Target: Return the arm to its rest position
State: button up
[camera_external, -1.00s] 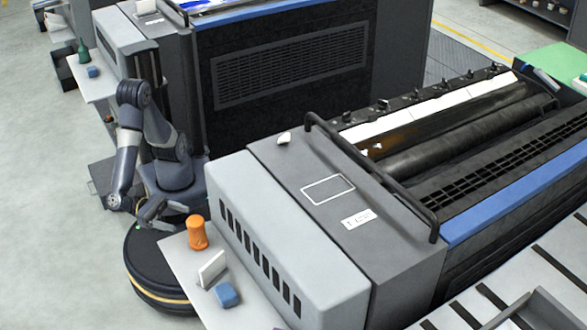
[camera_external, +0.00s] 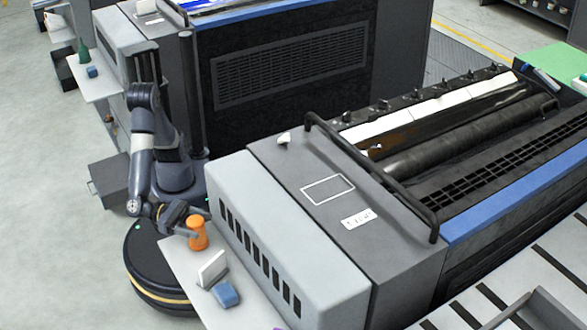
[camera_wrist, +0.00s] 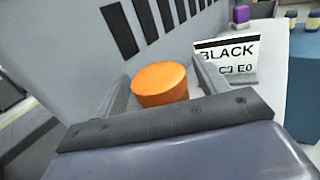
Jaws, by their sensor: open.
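My arm is bent and reaches over a grey side shelf (camera_external: 180,262) at the front of the near machine. My gripper (camera_external: 198,219) is at the orange bottle-like container (camera_external: 198,237) that stands upright on the shelf. In the wrist view, my gripper (camera_wrist: 163,78) is open, with one finger on each side of the orange container's round top (camera_wrist: 160,80). Gaps show between the fingers and the container there, so it does not look gripped. The container's lower part is hidden in the wrist view.
A white card (camera_external: 212,268) reading "BLACK" and a blue block (camera_external: 226,295) stand on the shelf near the container. The machine's slotted grey side (camera_external: 262,235) rises close on the right. Open floor (camera_external: 50,220) lies to the left.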

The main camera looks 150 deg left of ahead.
notch_tip(320, 180, up, 37)
jog(key=p, duration=0.4)
jog(key=w+d+r+p+x, duration=0.1)
jog(key=d+p+x, duration=0.1)
jog(key=p+x, duration=1.1)
jog(key=shift+w+a+r+n+g+y, duration=0.4)
jog(key=shift+w+a, duration=0.85)
jog(key=shift+w, duration=0.45)
